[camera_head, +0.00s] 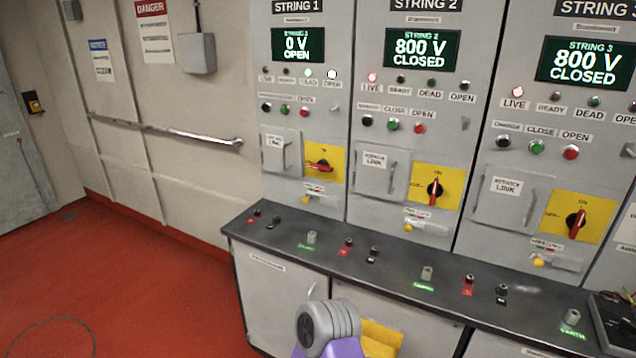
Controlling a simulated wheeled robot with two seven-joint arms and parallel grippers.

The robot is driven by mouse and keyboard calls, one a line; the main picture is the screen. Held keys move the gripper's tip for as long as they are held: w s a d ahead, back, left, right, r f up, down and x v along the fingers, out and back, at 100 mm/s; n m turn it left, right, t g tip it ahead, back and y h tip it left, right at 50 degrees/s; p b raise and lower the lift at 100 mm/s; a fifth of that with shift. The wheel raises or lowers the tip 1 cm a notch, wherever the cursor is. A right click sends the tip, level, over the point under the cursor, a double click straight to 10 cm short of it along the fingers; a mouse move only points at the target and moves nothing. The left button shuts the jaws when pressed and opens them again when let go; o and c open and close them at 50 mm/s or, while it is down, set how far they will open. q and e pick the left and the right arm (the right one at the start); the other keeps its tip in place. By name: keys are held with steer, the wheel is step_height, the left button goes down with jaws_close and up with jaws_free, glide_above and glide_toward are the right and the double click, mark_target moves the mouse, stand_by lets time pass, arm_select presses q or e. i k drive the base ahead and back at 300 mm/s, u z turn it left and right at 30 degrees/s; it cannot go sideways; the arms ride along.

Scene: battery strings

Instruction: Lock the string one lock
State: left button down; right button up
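The String 1 panel (310,110) stands at the left of the row; its display (297,45) reads 0 V OPEN. Its red rotary handle (320,167) lies about level on a yellow plate (325,152), while the String 2 handle (434,190) and String 3 handle (577,223) stand upright. Just below the String 1 plate is a small lock fitting (318,191) with a yellow piece (306,199) at its lower left; its details are too small to tell. A grey ribbed and purple part, apparently my own arm, shows at the bottom centre. No gripper fingers show.
A dark counter ledge (395,262) with red and black terminals and grey posts runs below the panels. A yellow object (381,338) shows at the bottom. A dark tray (616,320) sits at the ledge's right end. The red floor (150,270) at left is clear.

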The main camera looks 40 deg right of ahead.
mark_target(305, 200)
steer(key=z, duration=0.95)
steer(key=i, duration=1.1)
steer(key=z, duration=1)
